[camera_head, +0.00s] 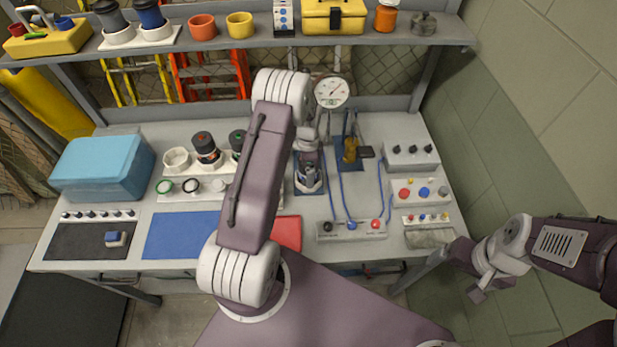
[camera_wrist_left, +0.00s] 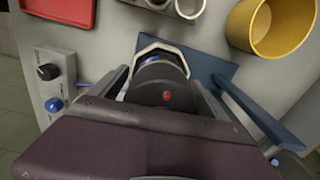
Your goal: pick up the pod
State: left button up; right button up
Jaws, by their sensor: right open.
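The pod (camera_wrist_left: 160,80) is a dark rounded body with a red dot and a little blue at its far end. It sits in a pale angular cradle on a blue plate (camera_wrist_left: 215,70). In the head view the cradle (camera_head: 309,184) stands mid-bench, with the pod partly hidden. My left gripper (camera_wrist_left: 160,90) is over the pod, one finger on each side of it. Whether the fingers touch the pod cannot be made out. In the head view my own arm covers much of this gripper. My right gripper (camera_head: 478,293) is open and empty, off the bench's right side.
A gauge (camera_head: 332,92) stands behind the cradle. A knob panel (camera_head: 350,230) and a red tray (camera_head: 287,232) lie in front. A yellow cup (camera_wrist_left: 275,25) is close by in the wrist view. A blue box (camera_head: 102,168) stands at left. A loaded shelf (camera_head: 240,45) spans the back.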

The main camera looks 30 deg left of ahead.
pick_arm(q)
grip_shut()
